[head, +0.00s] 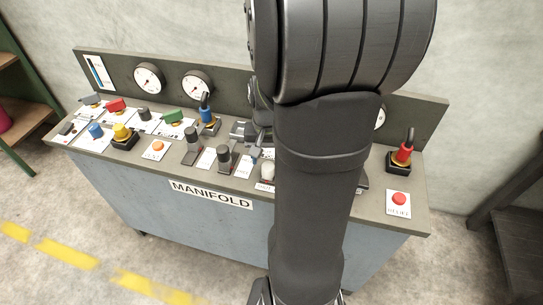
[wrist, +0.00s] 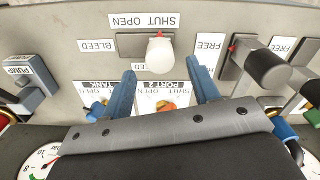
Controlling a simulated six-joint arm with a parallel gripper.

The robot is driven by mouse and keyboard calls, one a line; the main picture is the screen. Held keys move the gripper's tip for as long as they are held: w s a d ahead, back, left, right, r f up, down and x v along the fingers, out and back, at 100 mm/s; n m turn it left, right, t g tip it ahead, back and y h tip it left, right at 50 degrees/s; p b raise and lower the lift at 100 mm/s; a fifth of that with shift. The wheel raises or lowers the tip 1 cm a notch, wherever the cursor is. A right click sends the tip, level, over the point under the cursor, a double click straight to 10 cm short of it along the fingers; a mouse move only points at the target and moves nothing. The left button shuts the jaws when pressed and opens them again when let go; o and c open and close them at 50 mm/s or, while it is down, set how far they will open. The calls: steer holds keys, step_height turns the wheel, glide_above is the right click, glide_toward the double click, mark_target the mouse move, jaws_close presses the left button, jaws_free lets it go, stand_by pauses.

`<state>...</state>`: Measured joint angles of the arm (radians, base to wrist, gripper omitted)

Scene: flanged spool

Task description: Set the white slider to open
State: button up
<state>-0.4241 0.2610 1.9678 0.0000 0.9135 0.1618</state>
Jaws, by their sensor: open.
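The white slider (wrist: 160,54) is a rounded white knob on a dark slotted plate (wrist: 130,44). In the wrist view, which shows the panel upside down, it sits at the plate's right end, on the SHUT side of the SHUT OPEN label (wrist: 144,21). In the head view the white slider (head: 267,172) shows just left of my arm. My gripper (wrist: 164,80) has two blue fingers spread apart, one to each side of the knob's column in the wrist view, with the knob beyond their tips. No contact shows. My arm hides most of the gripper in the head view.
A black-knobbed slider (wrist: 265,66) with a red mark stands close to the right finger in the wrist view. A grey PUMP switch (wrist: 35,80) is at the left. In the head view, a red RELIEF button (head: 399,198) and several knobs, levers and gauges crowd the panel.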

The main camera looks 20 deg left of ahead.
steer(key=shift+f, duration=2.15)
